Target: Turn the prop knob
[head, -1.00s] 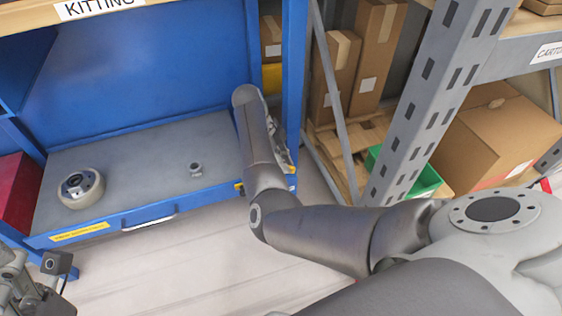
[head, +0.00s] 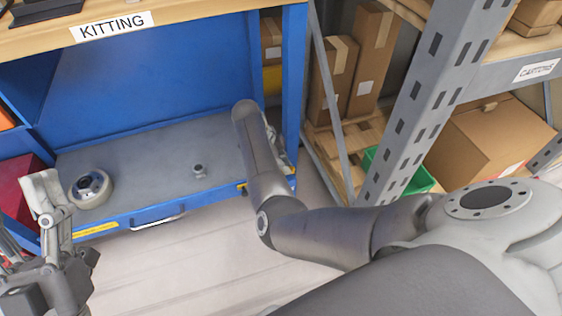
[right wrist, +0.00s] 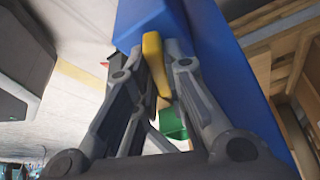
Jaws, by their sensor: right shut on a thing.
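A yellow lever-like piece (right wrist: 155,62), which I take to be the prop knob, stands against a blue post in the right wrist view. My right gripper (right wrist: 150,70) is shut on it, one finger on each side. In the head view my right forearm hides most of that gripper and the yellow piece at the bench's right front post. My left gripper (head: 48,205) shows at the lower left, in front of the bench's left end and away from the yellow piece. Its jaw opening is not clear.
The blue bench's grey lower shelf (head: 150,165) holds a round wheel-like part (head: 91,187) and a small grey fitting (head: 199,170). A grey rack post (head: 410,110), a green bin (head: 420,178) and cartons (head: 485,140) stand to the right. The floor in front is clear.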

